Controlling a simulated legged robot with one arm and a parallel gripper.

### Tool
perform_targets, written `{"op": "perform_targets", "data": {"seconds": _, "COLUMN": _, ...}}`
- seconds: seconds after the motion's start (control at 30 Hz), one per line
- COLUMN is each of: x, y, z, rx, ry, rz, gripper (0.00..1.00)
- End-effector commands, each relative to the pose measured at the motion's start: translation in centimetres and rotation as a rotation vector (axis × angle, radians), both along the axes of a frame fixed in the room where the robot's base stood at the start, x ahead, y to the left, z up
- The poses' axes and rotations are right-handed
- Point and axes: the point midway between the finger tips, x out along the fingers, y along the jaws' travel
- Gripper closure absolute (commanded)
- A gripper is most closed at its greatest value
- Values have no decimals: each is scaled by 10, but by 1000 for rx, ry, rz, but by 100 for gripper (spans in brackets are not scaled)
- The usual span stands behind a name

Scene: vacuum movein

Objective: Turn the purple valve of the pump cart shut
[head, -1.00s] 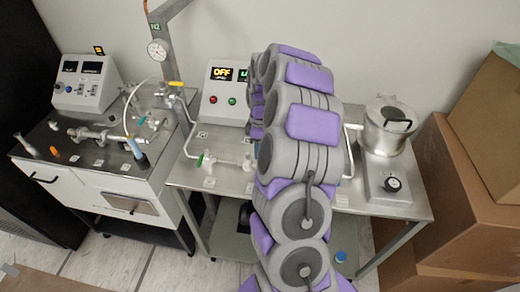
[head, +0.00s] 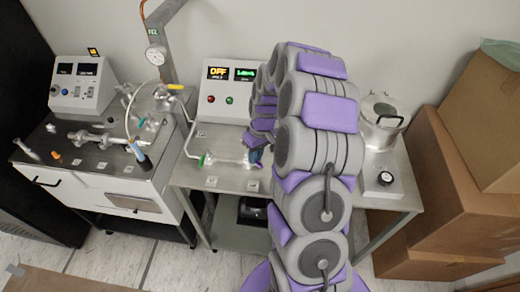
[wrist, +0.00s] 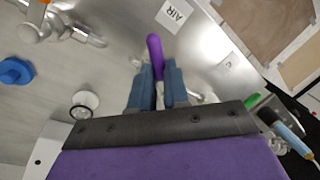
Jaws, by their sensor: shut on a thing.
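The purple valve handle (wrist: 154,48) stands between the two blue fingers of my gripper (wrist: 160,85) in the wrist view. The fingers are closed on it, and its rounded tip sticks out past them. In the head view my gripper (head: 257,157) is at the right end of the glass tubing on the pump cart (head: 230,184). There my arm and fingers hide the purple handle. The valve's body is mostly hidden behind the fingers in the wrist view.
A green valve (head: 205,160) sits on the same tubing to the left. The control box (head: 226,92) reading OFF stands behind. A metal pot (head: 385,118) stands right of my arm, with cardboard boxes (head: 440,195) beyond. Another cart (head: 100,165) stands left.

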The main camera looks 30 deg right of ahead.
Motion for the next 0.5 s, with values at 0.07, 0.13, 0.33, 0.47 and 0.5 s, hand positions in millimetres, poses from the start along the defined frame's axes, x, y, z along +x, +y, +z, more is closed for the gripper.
{"op": "perform_targets", "data": {"seconds": 0.07, "x": 2, "y": 2, "z": 5, "rx": -2, "ry": -12, "rz": -77, "gripper": 100}}
{"op": "perform_targets", "data": {"seconds": 0.13, "x": 3, "y": 4, "z": 6, "rx": -4, "ry": -14, "rz": -142, "gripper": 100}}
{"op": "perform_targets", "data": {"seconds": 0.33, "x": 2, "y": 11, "z": 6, "rx": -3, "ry": -14, "rz": -332, "gripper": 100}}
{"op": "perform_targets", "data": {"seconds": 0.47, "x": 3, "y": 15, "z": 6, "rx": -3, "ry": -16, "rz": -454, "gripper": 100}}
{"op": "perform_targets", "data": {"seconds": 0.5, "x": 4, "y": 17, "z": 6, "rx": -3, "ry": -16, "rz": -489, "gripper": 100}}
